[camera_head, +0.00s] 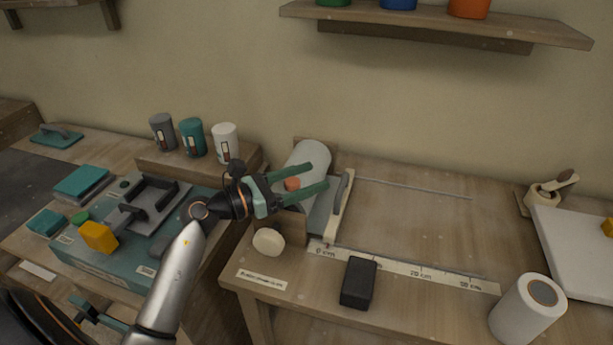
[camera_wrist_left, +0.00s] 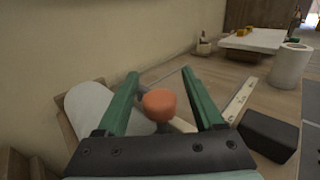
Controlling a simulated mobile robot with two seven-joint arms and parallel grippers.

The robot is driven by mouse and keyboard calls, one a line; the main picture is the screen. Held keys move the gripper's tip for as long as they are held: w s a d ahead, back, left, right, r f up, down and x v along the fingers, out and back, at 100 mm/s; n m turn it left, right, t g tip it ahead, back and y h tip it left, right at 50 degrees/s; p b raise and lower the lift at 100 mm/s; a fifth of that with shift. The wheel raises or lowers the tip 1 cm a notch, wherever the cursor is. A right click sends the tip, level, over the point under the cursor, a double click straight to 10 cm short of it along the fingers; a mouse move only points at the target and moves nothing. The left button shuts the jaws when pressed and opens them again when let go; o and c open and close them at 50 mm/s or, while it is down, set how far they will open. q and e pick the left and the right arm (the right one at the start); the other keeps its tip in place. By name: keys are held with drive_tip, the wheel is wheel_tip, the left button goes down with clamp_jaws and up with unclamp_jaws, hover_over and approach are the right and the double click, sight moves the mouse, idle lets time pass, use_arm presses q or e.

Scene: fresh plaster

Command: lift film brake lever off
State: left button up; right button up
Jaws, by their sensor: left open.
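An orange knob (camera_head: 292,184), apparently the end of the film brake lever, sits by a pale film roll (camera_head: 309,157) on the right bench. My left gripper (camera_head: 319,176) is open, with its green fingers on either side of the knob in the head view. In the left wrist view the knob (camera_wrist_left: 159,103) shows between the two fingers, with gaps on both sides. The film roll (camera_wrist_left: 88,108) lies behind the left finger there. The rest of the lever is mostly hidden.
A black block (camera_head: 358,282) lies before the scale strip (camera_head: 419,272). A white roll (camera_head: 526,309) stands at front right. Grey, teal and white cups (camera_head: 226,141) stand left of the film roll. The bench top right of the roll is largely clear.

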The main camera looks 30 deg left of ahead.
use_arm(q)
drive_tip(key=shift+c, duration=0.2)
clamp_jaws()
idle(0.3)
idle(0.8)
